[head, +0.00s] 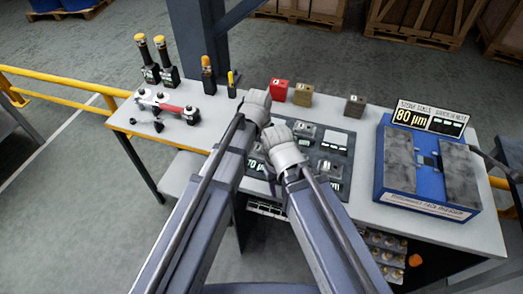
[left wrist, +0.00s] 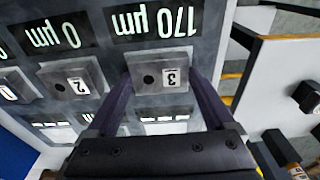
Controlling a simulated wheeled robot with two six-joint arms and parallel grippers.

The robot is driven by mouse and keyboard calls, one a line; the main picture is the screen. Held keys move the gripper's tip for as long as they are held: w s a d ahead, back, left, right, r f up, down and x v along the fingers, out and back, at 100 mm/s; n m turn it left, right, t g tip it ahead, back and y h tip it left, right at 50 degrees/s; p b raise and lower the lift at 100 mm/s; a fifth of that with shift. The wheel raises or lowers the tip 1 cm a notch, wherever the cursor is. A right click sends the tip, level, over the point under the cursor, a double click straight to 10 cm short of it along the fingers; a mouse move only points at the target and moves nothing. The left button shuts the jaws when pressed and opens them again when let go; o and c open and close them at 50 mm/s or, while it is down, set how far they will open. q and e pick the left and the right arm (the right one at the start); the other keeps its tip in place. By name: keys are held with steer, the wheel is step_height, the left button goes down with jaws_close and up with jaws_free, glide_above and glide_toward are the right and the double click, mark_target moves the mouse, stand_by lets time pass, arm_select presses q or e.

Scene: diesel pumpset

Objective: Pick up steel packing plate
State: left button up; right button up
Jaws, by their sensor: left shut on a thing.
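In the left wrist view a grey steel packing plate marked 3 (left wrist: 160,77) sits on the dark board (left wrist: 98,20) beside the 170 µm label. My left gripper (left wrist: 163,82) is shut on it, one finger on each side. Plates marked 2 (left wrist: 78,84) and 1 (left wrist: 10,88) sit in a row beside it. In the head view my left gripper (head: 262,108) is over the left part of the board (head: 345,185), and my arms hide part of it. My right gripper (head: 284,148) is just beside it; its fingers are hidden.
A blue case (head: 388,190) and an 80 µm display (head: 428,118) stand at the right of the table. Red (head: 279,89), brown (head: 303,94) and dark (head: 355,106) blocks stand along the back. Yellow-topped tools (head: 165,62) and a red-handled tool (head: 170,108) are at the left.

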mark_target(262, 150)
arm_select(q)
jaws_close()
step_height(262, 150, up, 10)
steer(key=p, duration=1)
arm_select(e)
step_height(262, 150, up, 10)
arm_select(q)
steer(key=shift+s+d, duration=0.1)
arm_select(e)
steer(key=shift+d, duration=0.1)
